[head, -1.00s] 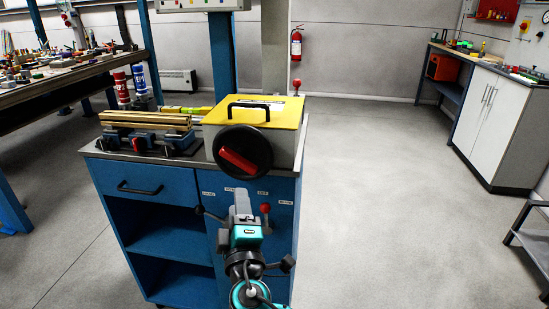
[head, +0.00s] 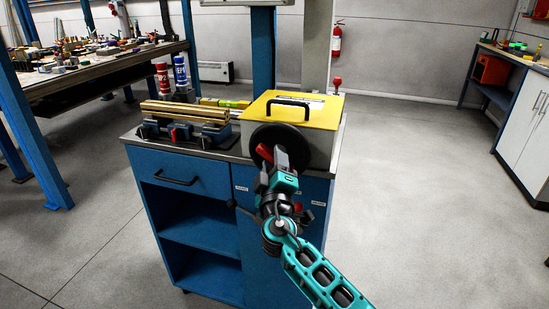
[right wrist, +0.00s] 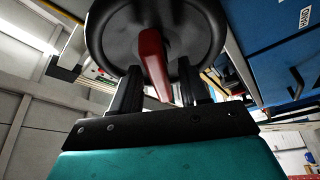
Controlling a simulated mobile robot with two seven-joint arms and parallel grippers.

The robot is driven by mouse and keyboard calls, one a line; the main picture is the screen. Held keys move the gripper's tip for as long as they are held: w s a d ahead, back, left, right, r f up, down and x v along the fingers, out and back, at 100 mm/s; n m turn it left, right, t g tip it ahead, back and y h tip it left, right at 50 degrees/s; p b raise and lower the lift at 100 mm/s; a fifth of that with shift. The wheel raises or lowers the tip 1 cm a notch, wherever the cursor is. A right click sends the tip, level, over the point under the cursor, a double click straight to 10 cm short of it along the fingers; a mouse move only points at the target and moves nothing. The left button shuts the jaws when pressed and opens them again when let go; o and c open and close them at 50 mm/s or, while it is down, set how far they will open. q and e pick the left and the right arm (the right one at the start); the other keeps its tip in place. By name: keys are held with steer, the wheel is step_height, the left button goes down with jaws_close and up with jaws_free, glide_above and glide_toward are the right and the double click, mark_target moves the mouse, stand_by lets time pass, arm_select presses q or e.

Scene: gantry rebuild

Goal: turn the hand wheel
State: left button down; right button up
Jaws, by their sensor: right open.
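The hand wheel (head: 291,139) is a black disc with a red grip across its face, on the front of a grey box with a yellow lid (head: 290,110). In the right wrist view the wheel (right wrist: 112,30) fills the top, and its red grip (right wrist: 153,62) reaches down between my fingers. My right gripper (head: 277,160) is at the front of the wheel and hides its lower part. Its jaws (right wrist: 158,90) are open, one finger on each side of the red grip. I cannot tell whether either finger touches it. My left gripper is not in view.
The box stands on a blue cabinet (head: 178,176) with a drawer and open shelves. A vise with brass bars (head: 184,113) and red and blue cans (head: 180,72) are on top, left of the box. A cluttered bench (head: 110,62) is at the left. Floor at right (head: 420,190) is clear.

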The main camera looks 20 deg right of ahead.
steer(key=shift+w+d+r, duration=0.1)
steer(key=shift+w+d, duration=0.05)
steer(key=shift+w, duration=0.3)
jaws_close()
stand_by(0.4)
